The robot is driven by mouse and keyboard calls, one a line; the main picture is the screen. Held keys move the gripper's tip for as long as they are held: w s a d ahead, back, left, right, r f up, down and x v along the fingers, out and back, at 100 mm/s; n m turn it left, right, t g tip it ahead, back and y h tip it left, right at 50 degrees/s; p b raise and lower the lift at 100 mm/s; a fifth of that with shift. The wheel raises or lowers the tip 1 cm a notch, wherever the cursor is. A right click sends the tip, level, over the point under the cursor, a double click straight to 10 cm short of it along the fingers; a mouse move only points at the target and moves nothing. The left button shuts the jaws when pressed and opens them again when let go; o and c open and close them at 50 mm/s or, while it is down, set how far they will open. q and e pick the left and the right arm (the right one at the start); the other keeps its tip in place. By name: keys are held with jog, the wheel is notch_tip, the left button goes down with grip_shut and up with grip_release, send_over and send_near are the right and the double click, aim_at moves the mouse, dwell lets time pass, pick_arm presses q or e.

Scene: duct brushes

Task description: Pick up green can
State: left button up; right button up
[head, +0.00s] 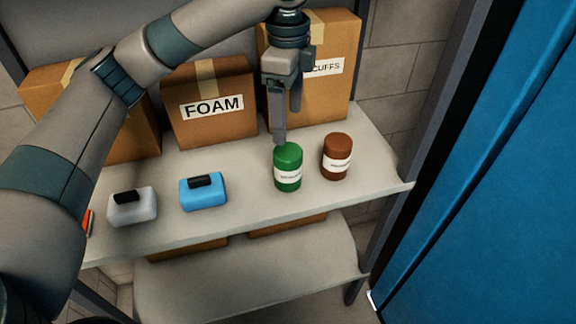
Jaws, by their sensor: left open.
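The green can (288,169) with a white label stands upright on the upper shelf (240,222), right of the middle. My left gripper (287,122) points down from above, behind or over the can's top. Its jaws are open with nothing seen between them. One fingertip overlaps the can's top edge in the head view; I cannot tell whether it touches. My right gripper is not in view.
A brown can (337,158) stands close to the right of the green can. A blue case (203,191) and a white case (132,207) sit to the left. Cardboard boxes, including the FOAM box (211,126), line the back. A blue panel (490,190) stands at right.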

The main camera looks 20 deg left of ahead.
aim_at(287, 151)
pick_arm(q)
notch_tip(287, 151, down, 12)
jog(key=p, duration=0.2)
jog(key=shift+r+p, duration=0.25)
jog(key=shift+p, duration=0.05)
jog(key=shift+f+p, duration=0.35)
jog(key=shift+f, duration=0.05)
notch_tip(287, 151, down, 3)
jog(key=shift+a+f+p, duration=0.1)
jog(key=shift+p, duration=0.6)
jog(key=shift+w+f, duration=0.1)
jog(key=shift+f, duration=0.5)
